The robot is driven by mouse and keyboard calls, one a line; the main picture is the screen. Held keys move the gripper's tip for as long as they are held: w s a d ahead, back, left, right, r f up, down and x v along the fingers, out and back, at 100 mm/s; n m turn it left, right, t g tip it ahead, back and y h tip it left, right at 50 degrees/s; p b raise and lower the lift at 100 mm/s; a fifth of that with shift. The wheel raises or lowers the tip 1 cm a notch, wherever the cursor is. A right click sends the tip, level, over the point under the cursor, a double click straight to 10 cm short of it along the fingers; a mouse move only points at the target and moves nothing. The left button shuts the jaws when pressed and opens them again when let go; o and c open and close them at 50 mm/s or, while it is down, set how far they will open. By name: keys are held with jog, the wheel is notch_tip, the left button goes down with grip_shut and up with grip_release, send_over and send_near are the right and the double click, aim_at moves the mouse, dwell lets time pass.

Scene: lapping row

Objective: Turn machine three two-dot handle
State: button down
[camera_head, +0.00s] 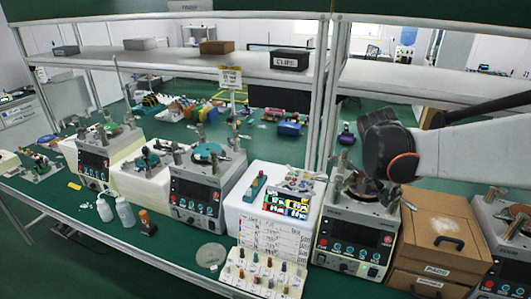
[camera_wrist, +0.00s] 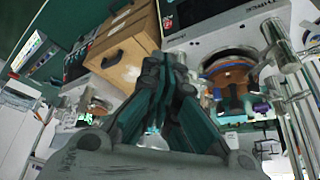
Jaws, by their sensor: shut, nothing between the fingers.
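The third machine from the left (camera_head: 350,238) has a grey front with a dark screen, knobs and a copper-coloured round plate on top. Upright metal handles stand around the plate, one at its right (camera_head: 391,203). In the wrist view, this machine (camera_wrist: 225,28) appears upside down at the upper right, with a metal handle (camera_wrist: 279,48) beside its plate. I cannot make out dots on any handle. My gripper (camera_wrist: 170,62) is shut and empty, its fingertips left of the plate in the wrist view. In the head view my arm hides the fingers and part of the machine top.
A wooden drawer box (camera_head: 437,238) stands close at the machine's right, and another machine (camera_head: 505,235) beyond it. A white block (camera_head: 240,212) and a rack of coloured pegs (camera_head: 262,276) are to the left. Shelf posts (camera_head: 328,110) rise behind.

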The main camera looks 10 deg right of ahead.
aim_at(414, 208)
jog(key=w+d+f+b, duration=0.2)
jog(key=d+f, duration=0.6)
jog(key=shift+s+d+n+t, duration=0.25)
jog(key=shift+d+n+t, duration=0.25)
jog(key=shift+n, duration=0.4)
dwell(0.5)
jog(key=d+n, duration=0.1)
jog(key=n, duration=0.1)
jog(key=d+n+t+y, duration=0.1)
jog(key=d+n, duration=0.1)
jog(key=shift+s+d+n+t, duration=0.1)
jog(key=shift+s+n+t, duration=0.1)
jog(key=shift+n+t, duration=0.1)
jog(key=shift+w+d, duration=0.2)
jog(key=shift+d, duration=0.65)
